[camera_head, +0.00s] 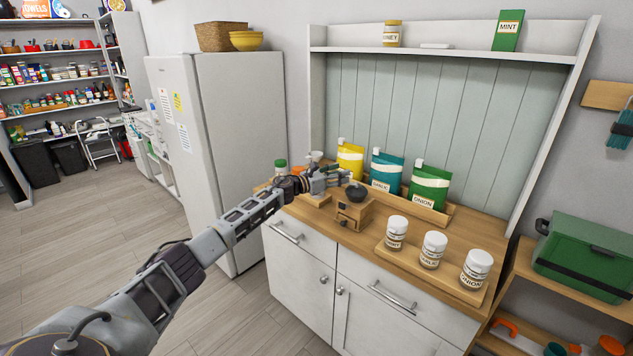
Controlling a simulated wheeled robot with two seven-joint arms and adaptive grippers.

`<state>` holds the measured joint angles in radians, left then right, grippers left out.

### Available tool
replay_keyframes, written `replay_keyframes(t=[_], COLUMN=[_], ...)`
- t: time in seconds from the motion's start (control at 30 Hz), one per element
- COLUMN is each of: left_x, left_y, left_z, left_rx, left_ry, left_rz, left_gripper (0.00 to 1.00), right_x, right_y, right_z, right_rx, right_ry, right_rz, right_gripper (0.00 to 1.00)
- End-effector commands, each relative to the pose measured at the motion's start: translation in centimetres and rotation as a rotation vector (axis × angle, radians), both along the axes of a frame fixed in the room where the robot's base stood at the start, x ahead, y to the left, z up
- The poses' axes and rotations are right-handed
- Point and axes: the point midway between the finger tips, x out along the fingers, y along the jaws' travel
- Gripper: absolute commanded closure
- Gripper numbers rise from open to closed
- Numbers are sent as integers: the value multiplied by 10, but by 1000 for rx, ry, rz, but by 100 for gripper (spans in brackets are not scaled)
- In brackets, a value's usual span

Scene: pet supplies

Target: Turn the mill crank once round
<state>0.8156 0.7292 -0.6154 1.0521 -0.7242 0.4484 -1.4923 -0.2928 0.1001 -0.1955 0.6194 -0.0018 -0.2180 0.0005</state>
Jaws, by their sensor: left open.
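The mill (353,214) is a small wooden box with a dark round hopper (356,193) on top, standing near the front edge of the wooden counter. My left arm comes in from the lower left. My left gripper (340,178) is open just behind and to the left of the hopper, close to the mill's top. The crank is too small to make out clearly here, and the gripper may hide part of it. I cannot tell whether the fingers touch it. My right gripper is not in view.
Yellow, teal and green pouches (387,172) stand in a wooden rack behind the mill. Several white-lidded jars (433,250) stand on a tray to its right. A green-capped container (281,166) is behind my gripper. A white fridge (240,150) stands left of the counter.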

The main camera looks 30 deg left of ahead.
Motion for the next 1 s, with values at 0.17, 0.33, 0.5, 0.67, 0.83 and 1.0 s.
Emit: replay_keyframes(t=[0.17,0.33,0.5,0.67,0.83,1.0], left_x=[-14,-27,-40,-51,-63,-74], left_y=[7,14,21,27,34,40], left_z=[-1,-1,0,-1,0,0], left_rx=[3,0,1,0,1,0], left_ry=[1,1,2,1,0,1], left_rz=[0,0,-1,0,0,1], left_gripper=[53,53,53,53,53,53], right_x=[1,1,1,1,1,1], right_y=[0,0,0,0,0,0], right_z=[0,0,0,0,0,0], right_rx=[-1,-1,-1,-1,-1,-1], right_ry=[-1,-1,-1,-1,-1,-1], right_rz=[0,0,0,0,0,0], right_gripper=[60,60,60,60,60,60])
